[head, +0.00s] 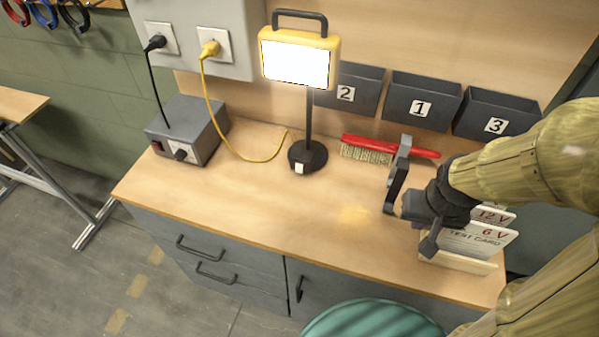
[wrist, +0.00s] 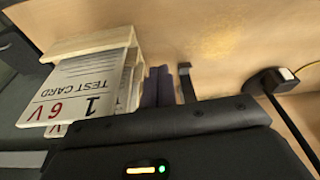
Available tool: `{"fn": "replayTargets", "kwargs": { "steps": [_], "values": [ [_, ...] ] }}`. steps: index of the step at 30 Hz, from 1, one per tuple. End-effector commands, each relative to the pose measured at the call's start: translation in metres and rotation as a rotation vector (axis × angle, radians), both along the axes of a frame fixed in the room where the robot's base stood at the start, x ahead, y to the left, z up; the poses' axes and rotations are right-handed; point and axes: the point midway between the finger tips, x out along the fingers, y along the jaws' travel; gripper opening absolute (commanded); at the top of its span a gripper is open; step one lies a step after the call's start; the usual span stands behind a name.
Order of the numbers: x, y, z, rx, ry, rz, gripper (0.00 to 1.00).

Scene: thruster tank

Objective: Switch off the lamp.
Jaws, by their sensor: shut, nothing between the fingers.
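The lamp (head: 300,57) has a yellow frame and a bright white panel, so it is lit. It stands upright on a black pole and round black base (head: 307,157) on the bench. A small white switch (head: 299,169) shows on the base's front; in the wrist view the dark base (wrist: 268,82) is at the right. My gripper (head: 390,205) is over the bench, right of the lamp base and apart from it. Its fingers (wrist: 158,75) are together and empty in the wrist view.
A red brush (head: 390,146) lies behind my gripper. Test cards (head: 478,238) stand in a holder at the right. A grey power box (head: 187,130) and yellow cord (head: 245,157) are left of the lamp. Numbered bins (head: 420,101) line the back. The front middle bench is clear.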

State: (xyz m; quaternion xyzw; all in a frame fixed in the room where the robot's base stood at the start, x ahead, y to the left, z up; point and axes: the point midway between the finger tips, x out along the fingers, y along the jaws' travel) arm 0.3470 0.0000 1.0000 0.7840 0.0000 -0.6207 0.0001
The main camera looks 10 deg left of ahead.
Motion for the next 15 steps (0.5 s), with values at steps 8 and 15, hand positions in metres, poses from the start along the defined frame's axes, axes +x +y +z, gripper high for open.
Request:
{"fn": "replayTargets", "kwargs": {
  "steps": [8, 15],
  "values": [
    [0.013, 0.020, 0.002, 0.047, -0.036, -0.046, 0.00],
    [0.061, 0.117, 0.009, 0.285, -0.167, -0.332, 0.00]
  ]
}}
